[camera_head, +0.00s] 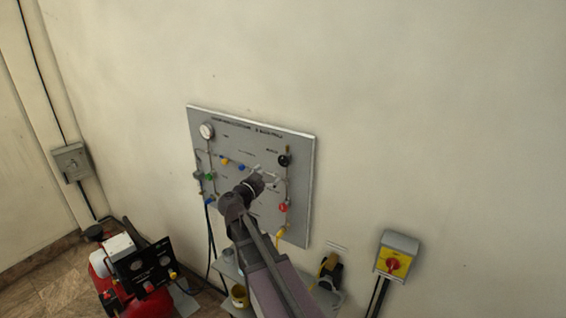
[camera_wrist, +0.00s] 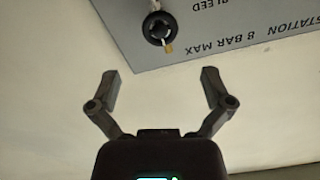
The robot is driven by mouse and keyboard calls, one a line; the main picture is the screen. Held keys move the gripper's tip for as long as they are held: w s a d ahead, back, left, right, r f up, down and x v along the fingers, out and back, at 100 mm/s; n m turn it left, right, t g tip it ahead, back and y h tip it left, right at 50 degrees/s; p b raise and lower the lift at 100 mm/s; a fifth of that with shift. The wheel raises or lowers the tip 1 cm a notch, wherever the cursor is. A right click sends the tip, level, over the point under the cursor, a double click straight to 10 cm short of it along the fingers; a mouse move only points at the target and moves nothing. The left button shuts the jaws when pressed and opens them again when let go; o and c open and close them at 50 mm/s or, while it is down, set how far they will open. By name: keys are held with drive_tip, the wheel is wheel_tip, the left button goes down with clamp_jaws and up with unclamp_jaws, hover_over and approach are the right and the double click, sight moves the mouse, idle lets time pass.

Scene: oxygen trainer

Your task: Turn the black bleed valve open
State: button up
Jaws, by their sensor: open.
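The black bleed valve (camera_head: 284,160) is a round black knob at the upper right of the grey wall panel (camera_head: 170,0) in the body camera view. In the wrist view the valve (camera_wrist: 157,27) is near the top edge, with a small brass-coloured part at its lower rim and a "BLEED" label beside it. The lettering appears upside down there. My gripper (camera_wrist: 160,78) is open and empty, its fingers wide apart. In that picture the valve lies beyond the fingertips, roughly centred between them and not touched. In the body camera view my gripper (camera_head: 265,180) is in front of the panel, below and left of the valve.
The panel also carries a gauge (camera_head: 207,131), a red knob (camera_head: 283,207) and blue, yellow and green knobs. A yellow switch box (camera_head: 394,262) is on the wall at right. A red machine (camera_head: 130,280) stands on the floor at lower left.

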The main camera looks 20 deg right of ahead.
sight(283, 162)
drive_tip(key=x, duration=0.9)
drive_tip(key=shift+w+d, duration=0.15)
drive_tip(key=shift+d, duration=0.1)
drive_tip(key=c, duration=1.1)
